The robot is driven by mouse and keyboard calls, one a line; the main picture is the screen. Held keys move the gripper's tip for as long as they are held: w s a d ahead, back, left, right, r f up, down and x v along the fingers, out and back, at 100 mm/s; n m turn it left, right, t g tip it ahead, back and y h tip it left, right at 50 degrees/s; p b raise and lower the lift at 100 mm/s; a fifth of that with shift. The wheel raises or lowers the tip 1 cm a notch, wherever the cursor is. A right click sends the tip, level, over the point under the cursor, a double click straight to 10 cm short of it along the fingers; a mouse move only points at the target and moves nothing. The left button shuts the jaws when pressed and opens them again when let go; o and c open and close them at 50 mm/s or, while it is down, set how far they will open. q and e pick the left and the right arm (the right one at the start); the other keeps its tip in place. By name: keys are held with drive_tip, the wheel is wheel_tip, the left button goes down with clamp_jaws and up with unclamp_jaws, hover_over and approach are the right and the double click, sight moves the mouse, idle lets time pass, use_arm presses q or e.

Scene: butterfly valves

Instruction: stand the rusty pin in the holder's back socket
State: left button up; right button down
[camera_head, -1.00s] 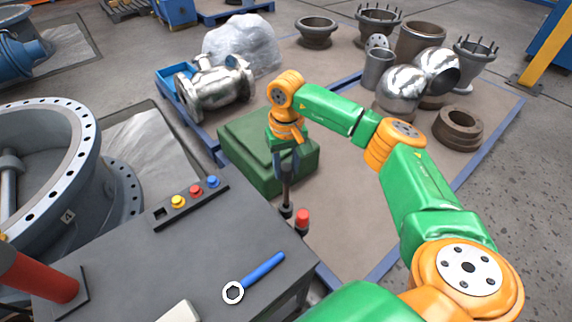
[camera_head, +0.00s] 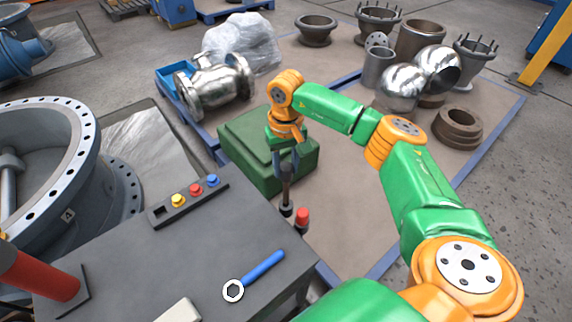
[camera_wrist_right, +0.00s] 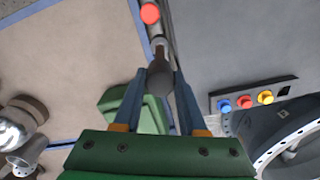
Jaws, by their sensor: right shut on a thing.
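My right gripper (camera_head: 286,158) points down beyond the far right edge of the dark table. Its fingers are shut on a brownish rod-like piece, the rusty pin (camera_head: 287,174), held about upright. In the right wrist view the pin's brown head (camera_wrist_right: 160,77) is between the blue-grey fingertips. A dark round piece (camera_head: 286,210) is directly below the pin, beside a short red-capped post (camera_head: 302,215); these look like the holder. I cannot tell whether the pin's lower end is inside the socket or just above it. My left gripper is not in view.
The dark table (camera_head: 215,250) carries a blue-handled ring wrench (camera_head: 262,268) and a black strip with yellow, red and blue buttons (camera_head: 195,190). A green box (camera_head: 245,150) stands close behind my right gripper.

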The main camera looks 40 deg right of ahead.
sight(286, 179)
drive_tip(key=shift+f, duration=0.1)
drive_tip(key=shift+f+b, duration=0.55)
drive_tip(key=shift+f, duration=0.05)
drive_tip(key=shift+f, duration=0.1)
idle(0.5)
drive_tip(key=shift+f+b, duration=4.3)
drive_tip(key=shift+f, duration=0.95)
unclamp_jaws()
wheel_tip(286, 179, up, 7)
drive_tip(key=p, duration=0.6)
drive_tip(key=shift+r, duration=0.15)
